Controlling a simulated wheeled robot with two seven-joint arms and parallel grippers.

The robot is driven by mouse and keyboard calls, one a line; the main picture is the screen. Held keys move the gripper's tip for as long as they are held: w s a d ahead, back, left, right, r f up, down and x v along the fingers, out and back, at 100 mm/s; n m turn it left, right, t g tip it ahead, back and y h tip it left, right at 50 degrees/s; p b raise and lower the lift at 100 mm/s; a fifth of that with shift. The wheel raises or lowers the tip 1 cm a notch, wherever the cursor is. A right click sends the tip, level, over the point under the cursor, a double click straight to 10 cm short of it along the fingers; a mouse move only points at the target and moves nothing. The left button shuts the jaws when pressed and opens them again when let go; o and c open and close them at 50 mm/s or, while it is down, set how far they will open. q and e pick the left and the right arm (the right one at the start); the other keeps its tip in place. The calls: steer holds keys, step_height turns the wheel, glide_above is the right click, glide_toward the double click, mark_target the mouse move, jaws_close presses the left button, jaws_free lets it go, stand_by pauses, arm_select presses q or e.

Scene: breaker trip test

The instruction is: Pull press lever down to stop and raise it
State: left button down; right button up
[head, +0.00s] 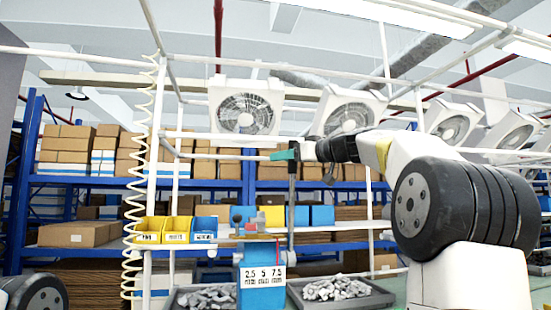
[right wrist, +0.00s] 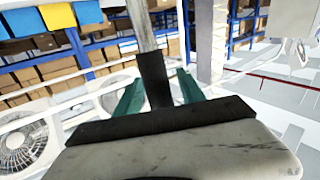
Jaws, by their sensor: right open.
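The press (head: 262,272) is a blue body with a white label reading 2.5, 5 and 7.5, at the bottom middle of the head view. Its lever (head: 292,200) stands upright as a dark bar just right of the body. My right gripper (head: 284,155) is at the lever's top end, its arm reaching in from the right. In the right wrist view, the lever's black grip (right wrist: 154,78) lies between the two teal fingers of my right gripper (right wrist: 157,88), which are open with a gap on each side. My left gripper is out of view.
Two dark trays of grey metal parts (head: 335,289) flank the press. Yellow and blue bins (head: 178,230) stand behind it. A white frame with fans (head: 246,112) and a coiled hose (head: 135,190) surround the bench. Boxed shelves (head: 68,148) are farther back.

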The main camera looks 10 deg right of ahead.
steer(key=shift+c, duration=0.5)
jaws_close()
stand_by(0.8)
